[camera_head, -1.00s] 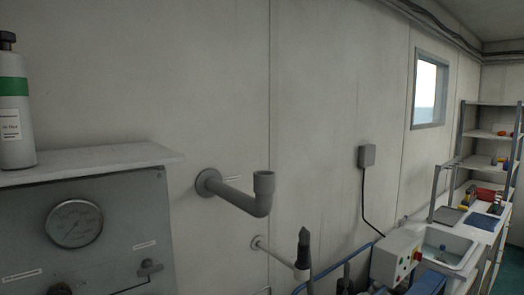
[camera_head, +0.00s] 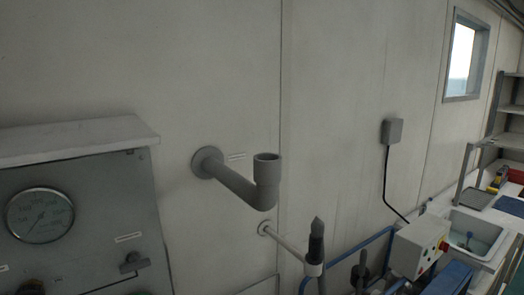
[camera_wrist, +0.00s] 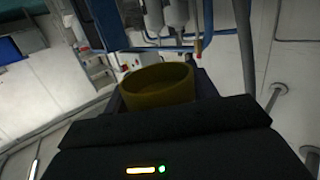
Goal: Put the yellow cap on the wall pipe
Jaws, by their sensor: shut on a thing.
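The grey wall pipe (camera_head: 242,185) comes out of a round flange on the white wall in the head view. It bends upward and ends in an open collar facing up, with nothing on it. In the wrist view my gripper (camera_wrist: 160,95) is shut on the yellow cap (camera_wrist: 158,86), which looks like a short, round, dark-yellow cup. The lower part of the cap is hidden by the gripper body. Neither the cap nor my gripper shows in the head view.
A grey panel with a gauge (camera_head: 40,215) and a white top ledge (camera_head: 75,142) stands left of the pipe. A thinner white pipe (camera_head: 287,246) is below it. A control box (camera_head: 418,249) and a sink (camera_head: 476,235) are at the right. The wall around the collar is clear.

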